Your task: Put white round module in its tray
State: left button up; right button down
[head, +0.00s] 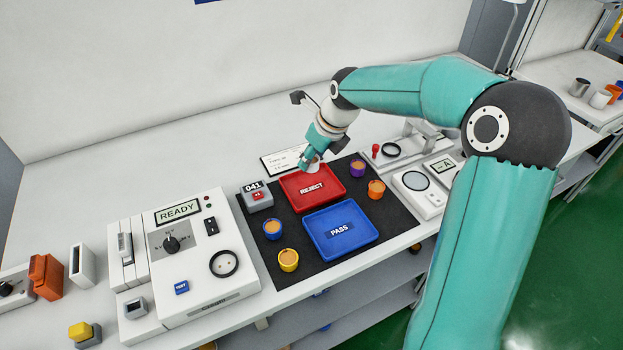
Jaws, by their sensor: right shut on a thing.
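My right gripper (309,160) reaches down over the back edge of the red REJECT tray (290,202). It is shut on a small white thing (314,166), most likely the white round module, mostly hidden by the fingers. I cannot tell whether the white thing touches the tray. The blue PASS tray (314,244) lies in front of the red one on the black mat and looks empty apart from its label. My left gripper is not in view.
Around the trays stand blue (272,229), yellow (288,260), orange (376,189) and purple (357,168) round modules. A counter marked 041 (257,200) is left of the red tray. A tester reading READY (178,210) stands farther left. The back left table is clear.

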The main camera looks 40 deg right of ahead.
jog(key=shift+s+f, duration=0.1)
jog(key=shift+f, duration=3.45)
jog(key=c, duration=0.7)
grip_release()
jog(key=shift+f, duration=0.1)
jog(key=v, duration=1.2)
